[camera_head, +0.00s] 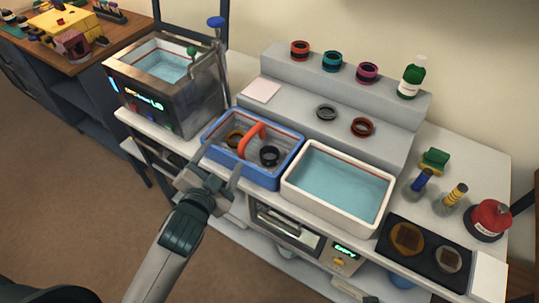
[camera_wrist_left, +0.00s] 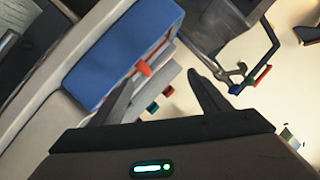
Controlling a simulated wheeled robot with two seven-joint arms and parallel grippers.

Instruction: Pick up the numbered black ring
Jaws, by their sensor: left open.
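A black ring (camera_head: 269,155) lies in the right part of the blue basket (camera_head: 253,177), which has an orange-red handle. A second dark grey ring (camera_head: 326,112) lies on the lower step behind. I cannot make out a number on either ring. My left gripper (camera_head: 219,168) is open and empty at the basket's front side, in front of the black ring. In the left wrist view its spread fingers (camera_wrist_left: 160,80) show near the basket's blue wall (camera_wrist_left: 122,55). The rings in the basket are hidden in that view. My right gripper is not in view.
A brownish ring (camera_head: 235,139) shares the basket. An ultrasonic-type tank (camera_head: 150,95) stands left, and a white water tray (camera_head: 337,226) stands right. Red, teal and magenta rings and a green bottle (camera_head: 411,78) stand on the upper step. A black mat (camera_head: 428,244) lies at far right.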

